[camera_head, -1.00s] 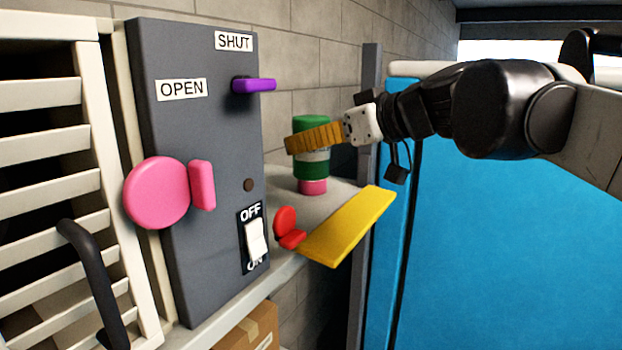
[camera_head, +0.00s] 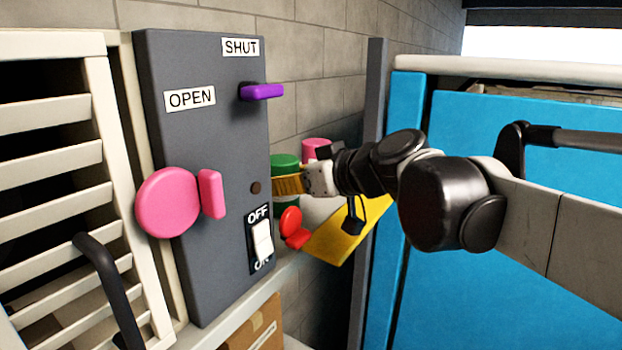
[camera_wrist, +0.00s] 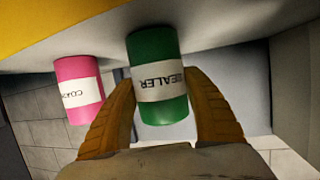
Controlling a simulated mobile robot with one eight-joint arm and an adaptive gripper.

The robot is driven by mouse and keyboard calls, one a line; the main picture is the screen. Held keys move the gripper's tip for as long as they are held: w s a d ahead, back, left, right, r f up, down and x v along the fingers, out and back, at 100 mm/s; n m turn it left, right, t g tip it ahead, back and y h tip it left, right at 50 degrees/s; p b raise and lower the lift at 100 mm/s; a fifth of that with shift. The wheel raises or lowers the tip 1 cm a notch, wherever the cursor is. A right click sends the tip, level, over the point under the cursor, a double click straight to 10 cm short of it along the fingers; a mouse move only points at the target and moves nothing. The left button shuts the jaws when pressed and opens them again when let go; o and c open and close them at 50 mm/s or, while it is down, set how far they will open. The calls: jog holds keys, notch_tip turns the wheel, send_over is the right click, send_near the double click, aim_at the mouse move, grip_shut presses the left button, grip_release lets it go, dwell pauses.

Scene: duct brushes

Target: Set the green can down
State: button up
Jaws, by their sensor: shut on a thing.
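The green can (camera_head: 285,160) with a white label is held in my gripper (camera_head: 289,184). It is behind the grey panel's right edge, above or on the shelf. In the wrist view the green can (camera_wrist: 156,55) sits between the two ribbed orange fingers, its label upside down. Its end is close to the grey shelf surface; I cannot tell whether it touches.
A pink can (camera_head: 316,147) stands on the shelf (camera_wrist: 225,22) beside the green can. The grey panel (camera_head: 205,130) is close on the left. A blue panel (camera_head: 520,290) is on the right.

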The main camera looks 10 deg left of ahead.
jog(key=o, duration=1.4)
jog(key=shift+f, duration=0.15)
jog(key=shift+r, duration=0.25)
jog(key=shift+s+d, duration=0.15)
jog(key=shift+d, duration=0.2)
jog(key=b+v, duration=0.2)
jog(key=v, duration=0.9)
jog(key=shift+s+r, duration=0.1)
